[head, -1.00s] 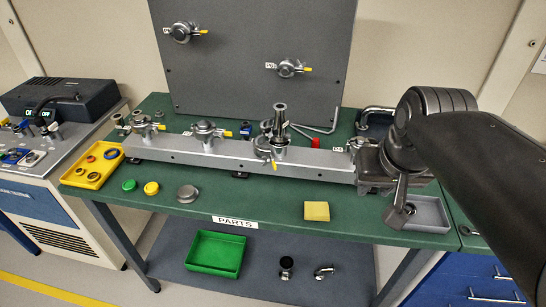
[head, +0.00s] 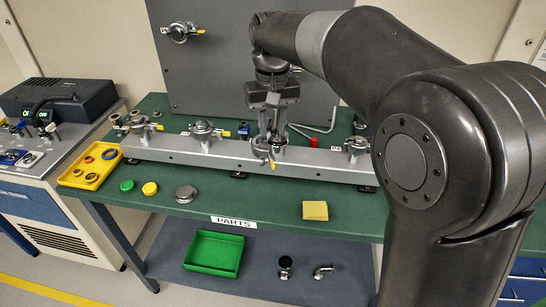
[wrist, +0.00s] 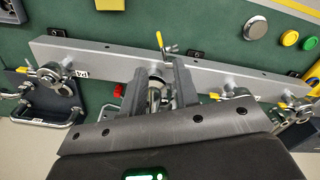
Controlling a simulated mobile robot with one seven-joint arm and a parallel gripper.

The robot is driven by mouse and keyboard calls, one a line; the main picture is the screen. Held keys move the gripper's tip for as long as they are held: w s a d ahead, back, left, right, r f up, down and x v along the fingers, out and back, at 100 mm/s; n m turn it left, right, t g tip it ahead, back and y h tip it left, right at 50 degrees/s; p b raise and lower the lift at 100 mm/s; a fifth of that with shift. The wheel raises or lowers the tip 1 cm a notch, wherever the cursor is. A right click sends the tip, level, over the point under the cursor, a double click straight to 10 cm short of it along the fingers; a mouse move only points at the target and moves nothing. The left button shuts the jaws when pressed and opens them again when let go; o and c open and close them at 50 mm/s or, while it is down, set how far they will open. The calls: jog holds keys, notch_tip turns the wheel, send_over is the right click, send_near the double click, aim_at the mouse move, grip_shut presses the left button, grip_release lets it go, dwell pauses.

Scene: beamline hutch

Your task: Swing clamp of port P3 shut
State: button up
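The third port from the left on the rail (head: 190,152), taken as P3 though its label is hidden, carries an upright steel fitting. Its clamp has a yellow-tipped lever (head: 272,163) pointing to the front; in the wrist view the lever (wrist: 160,41) sticks out beyond my fingertips. I cannot tell how far the clamp stands open. My gripper (head: 271,136) points down over this port. In the wrist view my gripper (wrist: 157,68) has its fingers apart, one on each side of the fitting (wrist: 155,90). Contact with the clamp cannot be made out.
Neighbouring clamps stand on the rail: one to the left (head: 204,130) and one at P4 (head: 356,146). A grey panel (head: 215,75) rises behind. A hex key (head: 318,128) lies behind.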

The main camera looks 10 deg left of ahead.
aim_at(272, 163)
notch_tip(272, 163, down, 11)
jog(key=shift+r, duration=0.2)
jog(key=shift+c, duration=0.6)
grip_shut()
